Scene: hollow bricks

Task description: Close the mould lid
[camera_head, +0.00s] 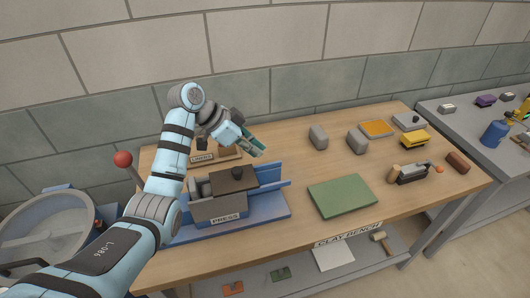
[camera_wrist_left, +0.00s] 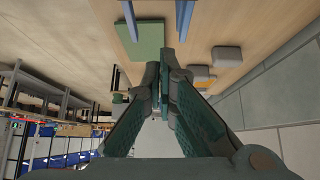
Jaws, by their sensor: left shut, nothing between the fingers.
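The mould in the press (camera_head: 220,208) is a grey box on a blue base, labelled PRESS. Grey pieces show left of the lid, so the lid does not visibly cover the whole top. My left gripper (camera_head: 257,148) is above the bench behind the lid, apart from it, with its fingers together and empty. The shut fingers also show in the left wrist view (camera_wrist_left: 165,72). My right gripper is not in view.
Blue rails (camera_head: 272,183) stick out right of the mould. A red-knobbed lever (camera_head: 123,159) stands at the left. A green mat (camera_head: 342,196) and grey bricks (camera_head: 318,137) lie to the right. A LINERS holder (camera_head: 202,158) stands behind the press. Bare bench lies between press and mat.

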